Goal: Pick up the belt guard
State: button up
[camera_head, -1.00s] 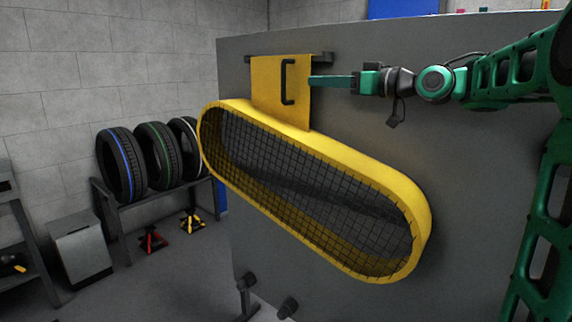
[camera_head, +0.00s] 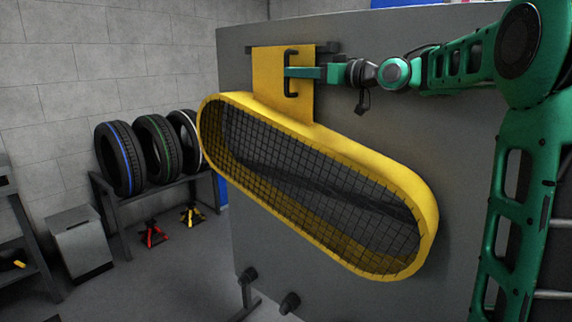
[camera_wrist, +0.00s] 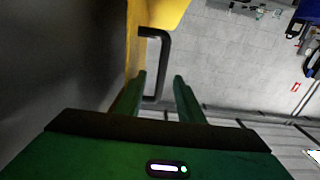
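The belt guard (camera_head: 395,178) is a yellow, oblong frame with dark mesh, hanging tilted on the front of a grey cabinet. Its yellow upper plate (camera_head: 267,75) carries a black upright handle, which also shows in the wrist view (camera_wrist: 165,62). My gripper (camera_head: 290,73) reaches in from the right, with its fingertips at the handle in the head view. In the wrist view my gripper (camera_wrist: 160,80) has its two green fingers apart, one on each side of the handle's lower part. I see gaps between the fingers and the handle.
The grey cabinet (camera_head: 455,110) stands behind the guard. Tyres (camera_head: 120,160) sit on a rack at the left, with a red jack stand (camera_head: 153,235) and a yellow one (camera_head: 193,215) below. Open floor lies at the lower left.

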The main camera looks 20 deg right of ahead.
jog(key=x, duration=0.3)
jog(key=shift+s, duration=0.1)
grip_shut()
jog(key=shift+d, duration=0.15)
dwell(1.0)
jog(key=shift+r, duration=0.1)
